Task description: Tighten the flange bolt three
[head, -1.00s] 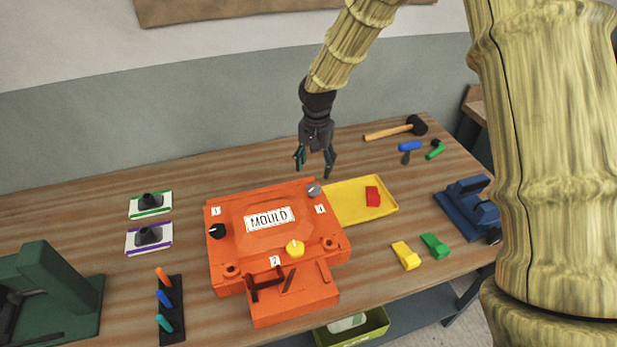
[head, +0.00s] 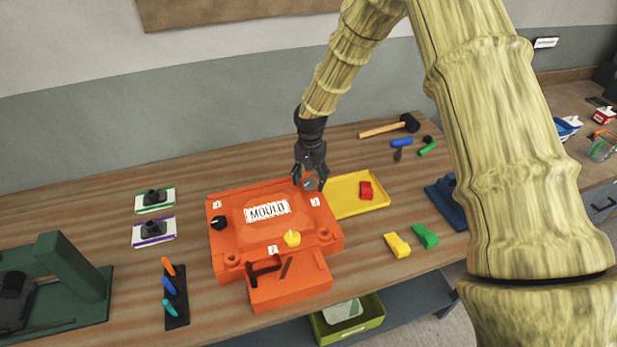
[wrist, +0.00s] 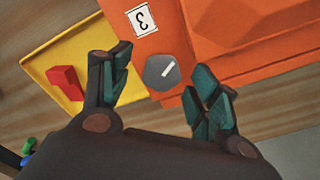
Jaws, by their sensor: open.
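The orange mould (head: 285,200) lies on the bench. Its flange bolt three is a grey knob (wrist: 161,72) with a white line, beside the label 3 (wrist: 142,20); the line slants to the upper right in the wrist view. In the head view the grey knob (head: 309,184) is at the mould's far right corner, partly covered by my fingers. My gripper (head: 309,180) points down over it, open. In the wrist view its two fingers (wrist: 160,68) stand on either side of the knob, apart from it in the picture.
A black knob (head: 218,223) and a yellow knob (head: 292,238) sit elsewhere on the mould. A yellow tray (head: 345,206) with a red block (head: 366,190) lies close to the right. A mallet (head: 390,127) lies behind.

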